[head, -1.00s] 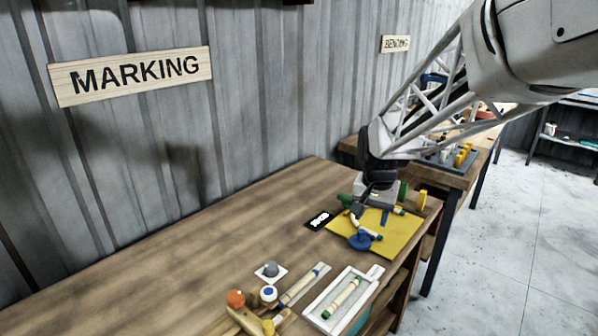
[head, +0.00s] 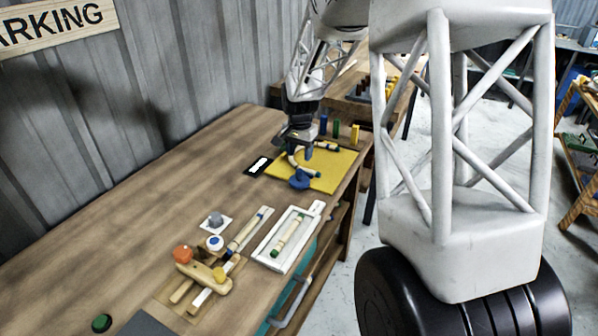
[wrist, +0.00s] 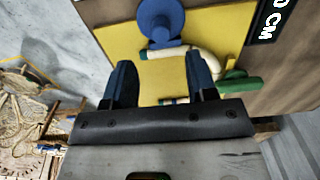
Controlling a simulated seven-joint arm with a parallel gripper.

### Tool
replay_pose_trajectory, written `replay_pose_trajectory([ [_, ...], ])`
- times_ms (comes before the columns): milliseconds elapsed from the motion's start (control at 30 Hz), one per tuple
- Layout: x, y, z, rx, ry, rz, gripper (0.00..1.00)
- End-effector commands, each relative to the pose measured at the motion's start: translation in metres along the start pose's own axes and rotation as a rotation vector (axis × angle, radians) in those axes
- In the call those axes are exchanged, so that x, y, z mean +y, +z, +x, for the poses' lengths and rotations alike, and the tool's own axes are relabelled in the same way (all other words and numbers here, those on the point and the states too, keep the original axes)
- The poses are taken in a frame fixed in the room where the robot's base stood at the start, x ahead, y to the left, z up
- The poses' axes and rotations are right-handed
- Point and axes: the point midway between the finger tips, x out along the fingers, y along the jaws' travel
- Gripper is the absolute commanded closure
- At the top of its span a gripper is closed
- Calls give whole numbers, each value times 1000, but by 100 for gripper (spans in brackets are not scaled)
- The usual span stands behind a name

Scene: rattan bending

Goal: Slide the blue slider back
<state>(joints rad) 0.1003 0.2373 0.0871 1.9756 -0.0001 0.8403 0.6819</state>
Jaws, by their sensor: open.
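A blue piece with a round base (head: 300,181) sits at the near edge of the yellow board (head: 340,172). It also shows at the top of the wrist view (wrist: 158,20). I cannot tell for sure whether it is the slider. A pale, curved rattan piece (wrist: 205,62) lies beside it on the board, with a straighter pale end near the blue piece. My gripper (head: 299,152) is over the board's far left part. In the wrist view, its two dark blue fingers (wrist: 160,75) are apart, with only yellow board clearly between them. Contact with the rattan cannot be told.
Blue, green and yellow pegs (head: 336,129) stand behind the board. A black label (head: 258,165) lies left of it. A white tray with a stick (head: 262,256) and a wooden jig with an orange knob (head: 182,254) are nearer.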

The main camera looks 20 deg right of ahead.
Motion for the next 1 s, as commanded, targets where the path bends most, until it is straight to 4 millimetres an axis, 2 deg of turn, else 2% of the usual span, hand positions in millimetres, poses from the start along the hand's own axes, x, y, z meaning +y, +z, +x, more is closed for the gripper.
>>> replay_pose_trajectory([
  [567,-1,-1,7,-2,2,3,48],
  [767,-1,-1,23,-2,1,3,48],
  [1000,0,-1,52,-3,2,3,48],
])
